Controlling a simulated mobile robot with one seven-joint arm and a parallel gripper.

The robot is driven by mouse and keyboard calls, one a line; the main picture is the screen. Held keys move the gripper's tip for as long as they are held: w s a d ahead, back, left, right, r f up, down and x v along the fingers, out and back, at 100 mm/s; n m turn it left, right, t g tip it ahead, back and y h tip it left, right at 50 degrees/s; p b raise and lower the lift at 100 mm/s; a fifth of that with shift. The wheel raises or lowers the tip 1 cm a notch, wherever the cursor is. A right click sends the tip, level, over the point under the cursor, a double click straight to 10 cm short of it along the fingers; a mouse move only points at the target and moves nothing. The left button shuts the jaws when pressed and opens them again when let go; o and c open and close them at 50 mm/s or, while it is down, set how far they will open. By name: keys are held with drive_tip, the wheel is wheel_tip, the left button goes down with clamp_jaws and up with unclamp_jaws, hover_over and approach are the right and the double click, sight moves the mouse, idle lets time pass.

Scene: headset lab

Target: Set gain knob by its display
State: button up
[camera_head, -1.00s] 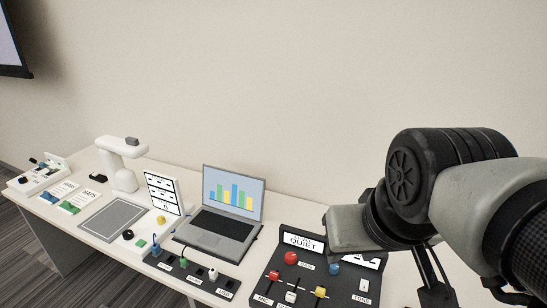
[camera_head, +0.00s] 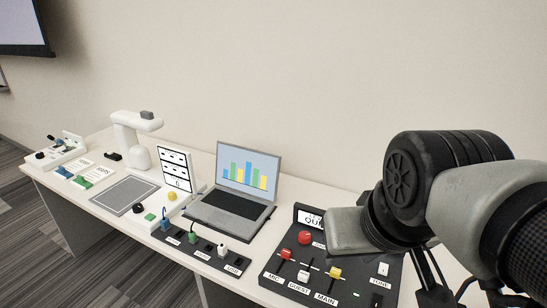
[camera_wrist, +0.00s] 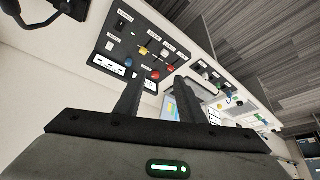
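The dark sound panel (camera_head: 330,262) lies on the table at front right in the head view. Its red round gain knob (camera_head: 305,238) sits below the small display (camera_head: 309,217), whose text is partly covered by my arm. Only "QU" is readable. The panel also shows in the wrist view (camera_wrist: 118,45), with the gain knob (camera_wrist: 155,75) beyond my fingers and a blue knob (camera_wrist: 128,62) beside it. My gripper (camera_wrist: 160,79) is open, its two fingers apart with nothing seen held. The fingers are hidden in the head view.
Red (camera_head: 285,254), white (camera_head: 303,276) and yellow (camera_head: 335,273) sliders stand close to the knob. Left of the panel are a laptop (camera_head: 240,190), a cable strip (camera_head: 205,252) and a white document camera (camera_head: 137,130). A wall runs behind the table.

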wheel_tip(320, 180, down, 4)
drive_tip(key=shift+f+b, duration=0.1)
drive_tip(key=shift+b, duration=0.8)
drive_tip(key=o, duration=0.4)
drive_tip(key=shift+w+r, duration=0.2)
drive_tip(key=shift+r, duration=0.25)
drive_tip(key=shift+c, duration=0.2)
drive_tip(key=n+g+b, duration=0.2)
drive_tip(key=n+g, duration=0.3)
drive_tip(key=n, duration=0.2)
hover_over(305, 235)
wheel_tip(305, 235, down, 10)
wheel_tip(305, 235, down, 17)
drive_tip(key=b, duration=0.4)
drive_tip(key=shift+s, duration=0.1)
